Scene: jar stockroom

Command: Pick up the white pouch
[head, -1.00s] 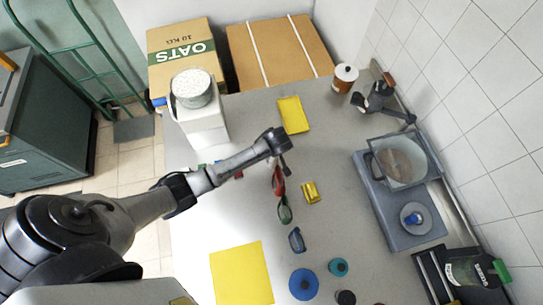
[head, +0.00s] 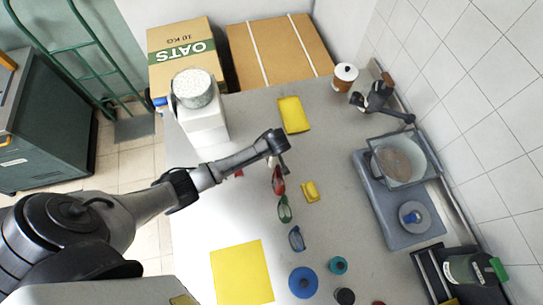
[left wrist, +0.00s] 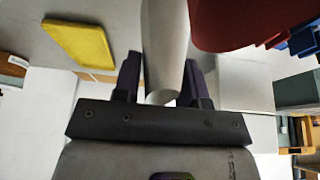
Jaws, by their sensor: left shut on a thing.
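My left gripper (head: 284,157) reaches over the grey counter from the left, at the far end of a row of small coloured items. In the left wrist view its two dark fingers (left wrist: 164,82) are shut on a smooth, pale white-grey thing, which I take for the white pouch (left wrist: 165,45). In the head view the pouch is mostly hidden by the gripper. A red item (head: 279,182) lies close beside it and also shows large in the left wrist view (left wrist: 235,18). My right gripper is not in view.
Green (head: 285,209) and blue (head: 296,239) items continue the row. A yellow tray (head: 294,115), yellow block (head: 310,192) and yellow sheet (head: 241,272) lie around. A grey scale (head: 390,222) stands right, near the tiled wall. A white box (head: 207,133) carries a jar (head: 193,89).

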